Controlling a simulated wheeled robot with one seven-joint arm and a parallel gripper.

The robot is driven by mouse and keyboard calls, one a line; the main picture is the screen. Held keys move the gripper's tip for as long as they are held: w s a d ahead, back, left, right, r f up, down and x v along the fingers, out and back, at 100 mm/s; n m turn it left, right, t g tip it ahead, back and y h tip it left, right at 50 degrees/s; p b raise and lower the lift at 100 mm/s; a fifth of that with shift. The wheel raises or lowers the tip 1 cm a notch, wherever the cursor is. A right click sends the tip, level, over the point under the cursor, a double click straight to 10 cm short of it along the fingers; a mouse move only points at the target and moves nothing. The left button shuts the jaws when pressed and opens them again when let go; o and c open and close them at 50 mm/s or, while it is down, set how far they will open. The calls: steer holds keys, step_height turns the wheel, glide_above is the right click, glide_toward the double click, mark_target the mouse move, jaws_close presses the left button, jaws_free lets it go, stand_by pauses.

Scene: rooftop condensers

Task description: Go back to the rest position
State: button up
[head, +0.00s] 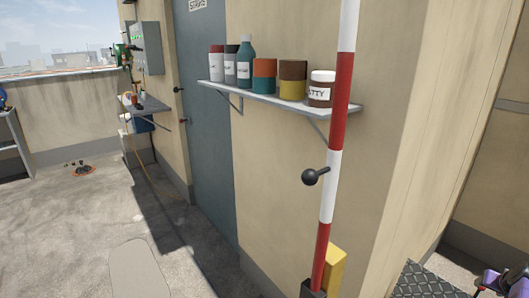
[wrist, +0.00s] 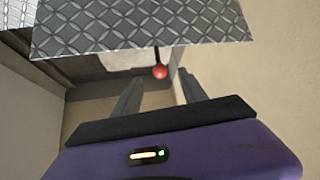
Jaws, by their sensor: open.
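My gripper (wrist: 158,82) shows in the wrist view, with a purple body and two dark fingers spread apart. It is open, and nothing is between the fingers. A small red ball (wrist: 160,72) on a thin dark stem appears beyond the fingertips, below a grey diamond-plate panel (wrist: 140,28); I cannot tell how far off it is. In the head view, a purple part, likely of my arm, is cut off at the lower right corner beside a diamond-plate surface (head: 424,281). The fingers cannot be made out there.
A wall shelf (head: 290,100) holds several jars and bottles. Concrete floor (head: 60,225) is open at the left.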

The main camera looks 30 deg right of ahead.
step_height(320, 180, up, 9)
steer(key=d+h, duration=0.2)
steer(key=h, duration=0.3)
steer(key=w+a+r+n+t, duration=0.1)
steer(key=w+a+n+t, duration=0.2)
steer(key=a, duration=0.9)
steer(key=w+a+r+n+t, duration=0.1)
steer(key=w+a+t, duration=0.35)
steer(key=a, duration=0.85)
steer(key=w+a+r+n+t, duration=0.15)
steer(key=w+a, duration=0.45)
steer(key=a, duration=0.6)
steer(key=s+a+r+n+t+y, duration=0.2)
steer(key=a+r, duration=0.1)
steer(key=a, duration=0.6)
steer(key=s+a+r+n+t+y+p, duration=0.1)
steer(key=s+a+r+y, duration=0.1)
steer(key=a, duration=0.6)
steer(key=s+a+r+n+t+y, duration=0.2)
steer(key=a+r, duration=0.1)
steer(key=a, duration=0.6)
steer(key=s+a+n+g+y, duration=0.2)
steer(key=s+a+y, duration=0.4)
steer(key=s+a, duration=0.3)
steer(key=shift+s+a+n+p, duration=0.15)
steer(key=shift+a+n+p, duration=0.25)
steer(key=shift+n, duration=0.45)
